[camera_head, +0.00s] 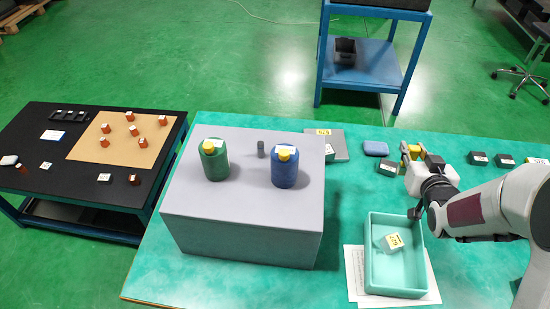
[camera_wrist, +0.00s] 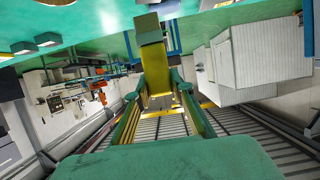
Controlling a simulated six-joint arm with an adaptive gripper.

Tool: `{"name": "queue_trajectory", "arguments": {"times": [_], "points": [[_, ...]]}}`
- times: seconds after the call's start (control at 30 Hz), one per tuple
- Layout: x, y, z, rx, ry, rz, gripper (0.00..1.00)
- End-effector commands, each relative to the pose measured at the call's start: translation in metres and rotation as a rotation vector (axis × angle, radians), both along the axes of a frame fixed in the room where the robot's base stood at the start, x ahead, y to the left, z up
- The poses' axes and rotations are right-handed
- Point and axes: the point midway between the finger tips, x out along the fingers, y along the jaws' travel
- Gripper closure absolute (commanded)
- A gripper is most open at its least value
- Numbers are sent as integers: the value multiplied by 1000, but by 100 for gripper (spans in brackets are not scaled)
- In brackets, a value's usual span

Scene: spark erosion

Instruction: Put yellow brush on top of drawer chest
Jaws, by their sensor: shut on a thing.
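My gripper (camera_head: 416,154) is at the right of the chest, above the back part of the teal table, and is shut on the yellow brush (camera_head: 414,149). The brush shows small in the head view, partly hidden by the fingers. The grey drawer chest (camera_head: 240,228) stands on the table at the left, apart from my gripper.
A green bottle (camera_head: 214,160), a blue bottle (camera_head: 285,167) and a small dark object (camera_head: 261,149) stand on the chest, with bare top in front. Dark blocks (camera_head: 478,158) and a blue object (camera_head: 376,149) lie near my gripper.

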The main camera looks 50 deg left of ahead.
Motion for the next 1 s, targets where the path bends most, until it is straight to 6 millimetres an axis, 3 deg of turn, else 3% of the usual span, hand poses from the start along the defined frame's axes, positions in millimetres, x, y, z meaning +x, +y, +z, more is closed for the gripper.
{"name": "queue_trajectory", "arguments": {"times": [0.27, 0.47, 1.0], "points": [[-23, 33, 21, 3, -3, 58, 99], [-53, 72, 58, 4, -6, 129, 99], [-171, 164, 164, 3, -4, 331, 99]]}}
